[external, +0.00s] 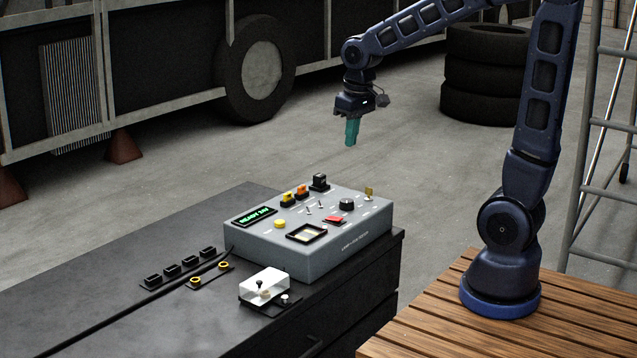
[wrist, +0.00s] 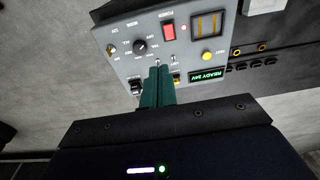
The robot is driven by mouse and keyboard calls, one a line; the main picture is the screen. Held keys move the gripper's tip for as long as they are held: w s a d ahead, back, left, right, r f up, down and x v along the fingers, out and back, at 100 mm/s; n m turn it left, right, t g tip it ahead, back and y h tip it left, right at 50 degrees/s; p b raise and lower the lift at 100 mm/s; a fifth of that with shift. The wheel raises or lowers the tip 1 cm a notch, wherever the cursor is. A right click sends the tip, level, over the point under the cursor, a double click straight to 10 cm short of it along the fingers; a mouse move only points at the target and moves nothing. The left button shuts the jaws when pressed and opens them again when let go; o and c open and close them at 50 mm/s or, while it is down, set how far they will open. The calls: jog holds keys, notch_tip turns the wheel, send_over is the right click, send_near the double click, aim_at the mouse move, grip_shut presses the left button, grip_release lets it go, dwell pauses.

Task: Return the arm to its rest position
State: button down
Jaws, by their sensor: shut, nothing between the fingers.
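My gripper (external: 352,132) has teal fingers pressed together and hangs pointing down in the air above and behind the control box. The fingers also show shut and empty in the wrist view (wrist: 158,84). My arm reaches left from its base on the wooden slatted platform, with its elbow beyond the top of the external view. The grey control box (external: 345,245) stands on the dark bench below my gripper. Its display (wrist: 208,77) reads "READY 24V". The gripper is apart from the box.
The dark bench (external: 110,290) carries a clear-covered switch (external: 264,286) and several black sockets (external: 180,265). Stacked tyres (external: 485,75) stand at the back, a ladder (external: 598,130) at the right, and a coach (external: 170,60) at the back left. Floor behind the bench is clear.

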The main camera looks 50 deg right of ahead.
jog(key=s+d+r+t, duration=0.1)
jog(key=s+r, duration=0.2)
jog(key=s, duration=0.5)
jog(key=s+d+r+t, duration=0.2)
jog(key=s, duration=0.7)
jog(key=shift+s+r, duration=0.25)
jog(key=shift+r, duration=0.15)
dwell(1.7)
